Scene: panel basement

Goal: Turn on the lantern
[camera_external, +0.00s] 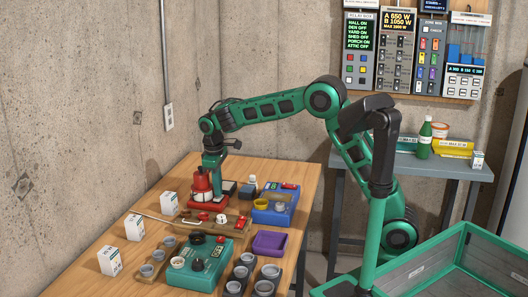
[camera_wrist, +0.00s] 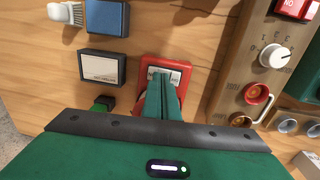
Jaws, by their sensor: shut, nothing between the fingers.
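The red object that looks like the lantern (camera_external: 201,183) stands on the far part of the wooden table, with a red base and a pale middle. In the wrist view a red base (camera_wrist: 204,72) with a pale labelled switch plate (camera_wrist: 178,73) shows, apparently part of the same lantern. My gripper (camera_external: 215,180) points down right beside the lantern. In the wrist view my gripper (camera_wrist: 165,80) is shut, with nothing between its green fingers. The fingertips overlap the switch plate and hide part of it; I cannot tell whether they touch it, nor whether the lantern is lit.
A wooden panel (camera_wrist: 232,78) with a white dial and red ring lies close on the right in the wrist view. A blue box (camera_wrist: 107,17) and a white labelled block (camera_wrist: 102,67) lie to the left. A concrete wall (camera_external: 75,110) rises behind the table.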

